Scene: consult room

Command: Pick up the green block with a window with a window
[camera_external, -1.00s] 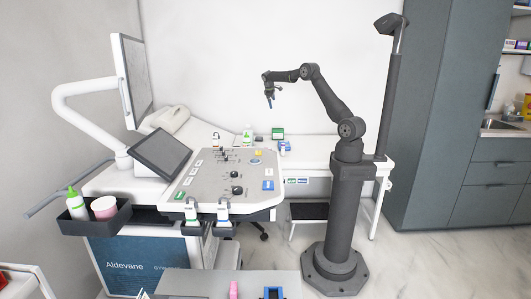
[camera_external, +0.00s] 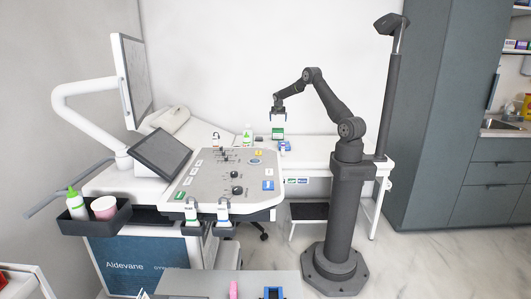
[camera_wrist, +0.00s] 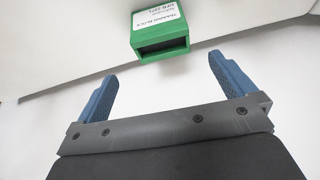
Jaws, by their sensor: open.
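The green block with a window (camera_external: 278,136) stands on the white table at the back, near the wall. In the wrist view the green block (camera_wrist: 160,51) is at the top centre, with a white printed label and a dark window opening. My gripper (camera_external: 279,117) is above the block in the external view. In the wrist view my gripper (camera_wrist: 162,84) has its two blue fingers wide apart with nothing between them. The block lies beyond the fingertips, roughly centred between them.
A small blue and white item (camera_external: 285,147) is just in front of the block on the table (camera_external: 325,150). The ultrasound console (camera_external: 205,185) fills the front left. The table right of the block is clear.

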